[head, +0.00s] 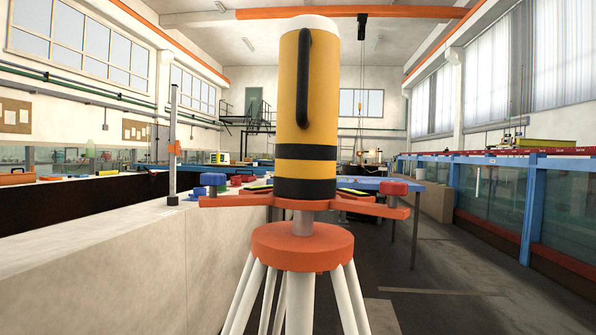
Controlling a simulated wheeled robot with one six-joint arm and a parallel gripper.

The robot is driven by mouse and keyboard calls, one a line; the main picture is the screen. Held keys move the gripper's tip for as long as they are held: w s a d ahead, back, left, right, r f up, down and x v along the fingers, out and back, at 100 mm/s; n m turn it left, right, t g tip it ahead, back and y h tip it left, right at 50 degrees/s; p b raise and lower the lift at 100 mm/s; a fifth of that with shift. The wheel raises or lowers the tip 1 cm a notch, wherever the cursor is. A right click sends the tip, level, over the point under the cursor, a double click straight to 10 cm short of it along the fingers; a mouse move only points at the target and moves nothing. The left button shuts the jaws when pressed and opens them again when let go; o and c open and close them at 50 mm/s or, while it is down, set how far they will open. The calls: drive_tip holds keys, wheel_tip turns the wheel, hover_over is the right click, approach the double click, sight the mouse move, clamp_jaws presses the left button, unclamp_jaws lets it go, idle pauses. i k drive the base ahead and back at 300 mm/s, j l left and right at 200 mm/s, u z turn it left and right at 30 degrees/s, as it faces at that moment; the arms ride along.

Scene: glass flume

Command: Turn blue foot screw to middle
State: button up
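A yellow instrument (308,110) with black bands, a dark handle and a white top stands upright on an orange base plate with arms. The blue foot screw (213,180) sits on the end of the left arm (232,201). A red foot screw (394,188) sits on the end of the right arm (385,210). The blue knob shows no clear mark for its turned position. The plate rests over an orange tripod head (302,246). Any foot screw behind the instrument is hidden. My gripper is not in view.
White tripod legs (342,296) spread below. A long pale wall (110,255) runs close on the left, with a thin upright staff (173,140) and small coloured items on it. A blue-framed glass flume (530,195) stands on the right. The grey floor (440,270) between is mostly clear.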

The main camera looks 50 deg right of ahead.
sight(214, 180)
drive_tip(key=i+l+z, duration=0.1)
drive_tip(key=i+z, duration=0.55)
drive_tip(key=z, duration=0.15)
drive_tip(key=k+j+u, duration=0.15)
drive_tip(key=k+j, duration=0.55)
drive_tip(key=j, duration=0.15)
